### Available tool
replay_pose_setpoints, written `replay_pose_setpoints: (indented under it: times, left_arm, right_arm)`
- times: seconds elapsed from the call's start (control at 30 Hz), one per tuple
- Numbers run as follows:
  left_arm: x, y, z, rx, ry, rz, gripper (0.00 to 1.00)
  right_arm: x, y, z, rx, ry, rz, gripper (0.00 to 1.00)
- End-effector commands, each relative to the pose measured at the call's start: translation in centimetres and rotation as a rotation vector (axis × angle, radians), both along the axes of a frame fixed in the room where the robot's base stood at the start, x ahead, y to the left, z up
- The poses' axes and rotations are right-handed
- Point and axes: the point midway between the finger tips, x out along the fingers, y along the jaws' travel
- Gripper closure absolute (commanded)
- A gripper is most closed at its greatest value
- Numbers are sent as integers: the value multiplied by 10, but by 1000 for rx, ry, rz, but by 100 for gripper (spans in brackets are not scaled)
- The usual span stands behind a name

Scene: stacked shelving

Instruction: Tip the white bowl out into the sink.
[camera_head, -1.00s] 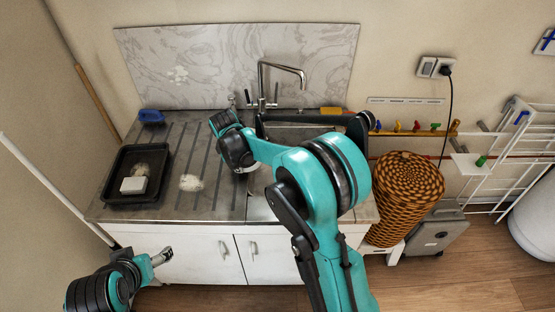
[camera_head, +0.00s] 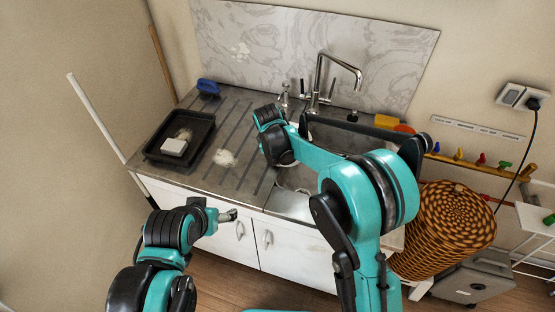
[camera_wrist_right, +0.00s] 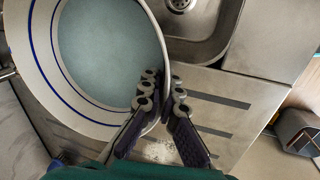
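The white bowl (camera_wrist_right: 40,45) with blue rings fills the left of the right wrist view; its inside looks pale blue-grey. My right gripper (camera_wrist_right: 160,90) is shut on its rim, one finger inside and one outside. The metal sink (camera_wrist_right: 205,22) lies beside the bowl in that view, with its drain near the top edge. In the head view the sink (camera_head: 296,180) is partly covered by my right arm, which also hides the right fingers and most or all of the bowl. My left gripper (camera_head: 228,215) is in front of the cabinet, apart from everything; its finger opening is unclear.
A tall tap (camera_head: 320,80) stands behind the sink. A black tray (camera_head: 155,150) with a pale block (camera_head: 174,146), a whitish clump (camera_head: 225,158) and a blue object (camera_head: 208,86) are on the drainboard. A wicker basket (camera_head: 455,225) stands right of the counter.

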Motion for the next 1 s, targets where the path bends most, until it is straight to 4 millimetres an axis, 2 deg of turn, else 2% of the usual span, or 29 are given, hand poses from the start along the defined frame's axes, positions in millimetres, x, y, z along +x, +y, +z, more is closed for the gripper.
replay_pose_setpoints:
  times: [0.63, 1.0]
  left_arm:
    - [0, 0, -15, 0, 0, 0, 24]
    - [0, 0, -33, 0, 0, 0, 24]
  right_arm:
    - [-11, -29, 2, 318, -130, -4, 100]
    - [-15, -39, -11, 421, -170, -3, 100]
